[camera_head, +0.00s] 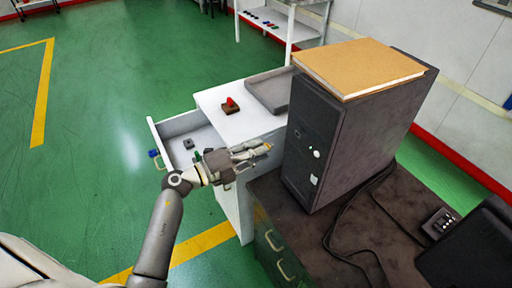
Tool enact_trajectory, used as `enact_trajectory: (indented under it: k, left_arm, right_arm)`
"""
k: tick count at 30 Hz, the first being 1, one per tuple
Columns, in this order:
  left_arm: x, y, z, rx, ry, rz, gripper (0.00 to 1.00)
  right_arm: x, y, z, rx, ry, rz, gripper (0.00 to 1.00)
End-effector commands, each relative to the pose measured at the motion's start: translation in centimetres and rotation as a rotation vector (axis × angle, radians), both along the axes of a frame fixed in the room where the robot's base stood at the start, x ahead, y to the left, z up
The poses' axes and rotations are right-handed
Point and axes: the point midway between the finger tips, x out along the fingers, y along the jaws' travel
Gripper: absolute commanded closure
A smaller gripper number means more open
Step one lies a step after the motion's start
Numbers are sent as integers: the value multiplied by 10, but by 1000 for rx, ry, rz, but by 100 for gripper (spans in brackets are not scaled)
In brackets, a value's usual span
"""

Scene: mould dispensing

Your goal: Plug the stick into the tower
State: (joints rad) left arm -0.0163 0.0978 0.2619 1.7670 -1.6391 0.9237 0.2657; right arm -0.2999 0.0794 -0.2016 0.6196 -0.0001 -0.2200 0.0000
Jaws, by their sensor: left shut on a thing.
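The tower (367,141) is a dark computer case standing upright on the dark desk. Its narrow front panel faces left and has a few small pale spots, but its ports are too small to make out. My left gripper (257,152) is to the left of the tower's front, pointing at it, with a gap in between. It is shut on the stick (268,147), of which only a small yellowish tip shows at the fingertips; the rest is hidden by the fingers. My right gripper is out of view.
A book or board (358,68) lies on the tower. Black cables (343,218) run over the desk (300,232). Behind my gripper is a white cabinet (215,98) with an open drawer (160,141), a red-and-brown item (230,105) and a grey tray (268,104).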

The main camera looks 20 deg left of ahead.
Motion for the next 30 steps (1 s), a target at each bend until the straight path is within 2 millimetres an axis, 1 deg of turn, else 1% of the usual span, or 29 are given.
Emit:
enact_trajectory:
  k: [5, 21, 30]
  left_arm:
    - [6, -3, -1, -4, -5, 5, 97]
    - [40, -30, -1, -3, -4, 2, 97]
    - [56, -43, 0, -1, -3, 1, 97]
  right_arm:
    - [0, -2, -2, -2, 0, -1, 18]
    - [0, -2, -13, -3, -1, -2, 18]
    - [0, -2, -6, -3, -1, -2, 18]
